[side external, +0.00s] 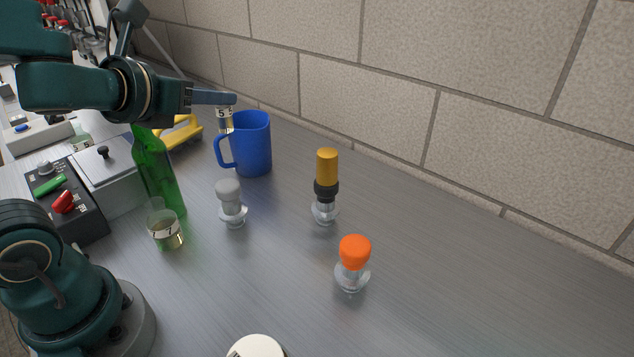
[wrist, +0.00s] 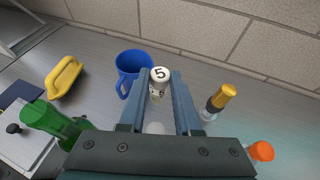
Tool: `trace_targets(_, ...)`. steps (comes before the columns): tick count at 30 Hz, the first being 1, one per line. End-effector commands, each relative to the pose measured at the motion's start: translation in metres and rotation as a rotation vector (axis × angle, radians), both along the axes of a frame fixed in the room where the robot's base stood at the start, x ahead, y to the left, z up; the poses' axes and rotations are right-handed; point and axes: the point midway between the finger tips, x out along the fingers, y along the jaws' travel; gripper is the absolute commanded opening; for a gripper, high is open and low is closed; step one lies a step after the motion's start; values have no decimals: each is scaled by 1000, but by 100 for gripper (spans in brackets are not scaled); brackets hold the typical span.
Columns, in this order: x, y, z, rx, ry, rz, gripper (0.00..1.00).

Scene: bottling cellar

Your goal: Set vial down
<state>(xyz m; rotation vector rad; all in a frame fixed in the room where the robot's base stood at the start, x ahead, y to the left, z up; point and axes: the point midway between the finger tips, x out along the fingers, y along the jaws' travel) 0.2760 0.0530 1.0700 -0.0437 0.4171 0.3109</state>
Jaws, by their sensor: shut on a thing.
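The vial (wrist: 159,77) has a white cap marked 5 and sits between the fingers of my gripper (wrist: 161,84) in the wrist view. In the side view my gripper (side external: 228,98) is shut on the vial (side external: 225,118), which hangs upright in front of the blue jug (side external: 253,143). The vial's bottom is above the grey table (side external: 430,270). In the wrist view the blue jug (wrist: 133,68) is just left of the vial. I cannot tell exactly how high the vial is.
A green bottle (side external: 158,175) and a small glass (side external: 164,228) stand at the left. A grey-topped stopper (side external: 229,192), an amber-topped stopper (side external: 327,168) and an orange-topped stopper (side external: 354,252) stand on the table. A yellow-handled item (side external: 184,133) lies behind. The right side is clear.

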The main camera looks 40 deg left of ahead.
Motion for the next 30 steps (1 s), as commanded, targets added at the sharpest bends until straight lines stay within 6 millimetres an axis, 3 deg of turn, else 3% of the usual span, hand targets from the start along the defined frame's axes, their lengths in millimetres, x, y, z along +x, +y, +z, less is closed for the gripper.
trace_targets(6, -3, -27, -15, -15, -6, -180, 0)
trace_targets(15, 0, -56, -13, -17, -29, -319, 0)
trace_targets(24, 15, -77, 9, 6, -29, -303, 0)
trace_targets(30, 18, -69, 30, 0, -31, -141, 0)
